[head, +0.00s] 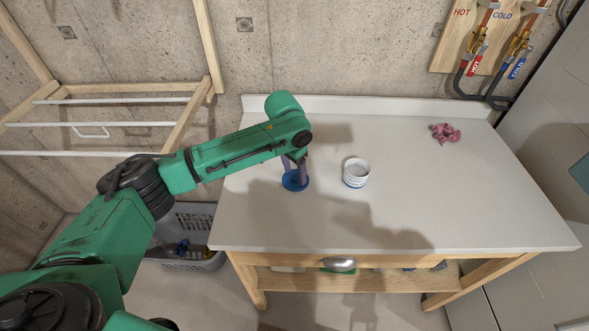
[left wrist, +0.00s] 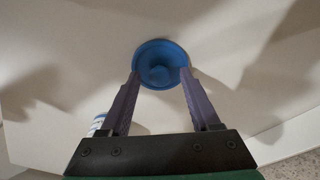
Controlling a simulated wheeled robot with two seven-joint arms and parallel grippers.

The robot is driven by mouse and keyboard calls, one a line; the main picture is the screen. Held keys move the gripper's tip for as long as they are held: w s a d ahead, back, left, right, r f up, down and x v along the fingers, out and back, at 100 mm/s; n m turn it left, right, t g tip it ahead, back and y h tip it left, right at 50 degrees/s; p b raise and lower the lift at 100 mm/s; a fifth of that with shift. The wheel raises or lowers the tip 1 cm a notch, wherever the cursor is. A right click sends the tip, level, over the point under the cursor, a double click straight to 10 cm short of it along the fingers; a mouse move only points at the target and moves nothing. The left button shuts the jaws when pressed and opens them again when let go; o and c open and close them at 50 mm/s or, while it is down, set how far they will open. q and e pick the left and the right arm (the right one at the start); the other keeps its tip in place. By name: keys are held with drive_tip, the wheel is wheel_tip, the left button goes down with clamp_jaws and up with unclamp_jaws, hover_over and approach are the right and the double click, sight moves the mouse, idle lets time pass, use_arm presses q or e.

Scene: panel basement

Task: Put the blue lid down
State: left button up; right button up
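The blue lid (head: 295,183) is at the left part of the white tabletop, at the tips of my left gripper (head: 295,174). In the left wrist view the round lid (left wrist: 160,57) lies between the two purple fingers of the gripper (left wrist: 160,75), with a fingertip at its rim on each side. The gripper looks shut on the lid from above. I cannot tell whether the lid touches the table. My right gripper is in neither view.
A white open jar (head: 356,172) stands just right of the lid on the tabletop (head: 470,205). A crumpled pink cloth (head: 445,133) lies at the back right. A wooden drying rack (head: 120,95) is at the left, with a grey basket (head: 195,222) below. The table's front and right are clear.

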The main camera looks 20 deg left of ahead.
sight(290, 183)
use_arm(q)
drive_tip(key=shift+r, duration=0.1)
drive_tip(key=shift+r, duration=0.3)
wheel_tip(290, 183, up, 12)
drive_tip(key=s+b, duration=0.1)
drive_tip(key=shift+s+a+r, duration=0.2)
drive_tip(key=shift+s+a, duration=0.1)
drive_tip(key=shift+a, duration=0.1)
idle(0.3)
